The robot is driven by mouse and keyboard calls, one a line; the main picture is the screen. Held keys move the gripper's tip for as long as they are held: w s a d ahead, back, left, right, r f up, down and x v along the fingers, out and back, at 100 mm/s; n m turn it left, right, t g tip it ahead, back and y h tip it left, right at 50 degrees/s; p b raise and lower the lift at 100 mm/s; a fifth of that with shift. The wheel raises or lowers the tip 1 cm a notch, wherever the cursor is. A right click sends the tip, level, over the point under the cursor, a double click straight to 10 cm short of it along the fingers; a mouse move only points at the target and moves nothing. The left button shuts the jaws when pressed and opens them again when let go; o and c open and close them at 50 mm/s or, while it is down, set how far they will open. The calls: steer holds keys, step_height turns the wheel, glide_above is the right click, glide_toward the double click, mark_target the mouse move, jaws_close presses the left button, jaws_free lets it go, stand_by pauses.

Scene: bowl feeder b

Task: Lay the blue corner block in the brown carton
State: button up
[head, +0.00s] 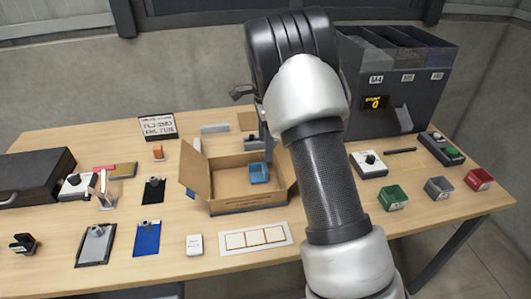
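The brown carton (262,201) stands open near the middle of the table, its left flap folded outward. A small blue piece, which looks like the blue corner block (259,173), is inside the carton, toward its back right. My gripper (266,150) points down over the carton's back right part, just above the blue piece. Only a narrow part of the gripper shows; my arm hides the rest. I cannot tell whether its fingers touch the blue piece or whether they are open.
A dark sorter (398,85) stands behind. A white panel (255,238) lies in front of the carton. A black case (35,177) and several small items fill the left side.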

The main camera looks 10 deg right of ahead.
steer(key=s+r+n+t+y, duration=0.1)
steer(key=s+r+n+t, duration=0.2)
steer(key=s+r+n, duration=0.9)
steer(key=s+r+n+t, duration=0.1)
steer(key=s+r+n, duration=0.1)
steer(key=s, duration=0.9)
steer(key=s+r+n+t+h, duration=0.1)
steer(key=s+r+n, duration=0.2)
steer(key=s, duration=0.8)
steer(key=shift+r+n+t, duration=0.25)
steer(key=shift+n+t, duration=0.05)
steer(key=shift+n, duration=0.2)
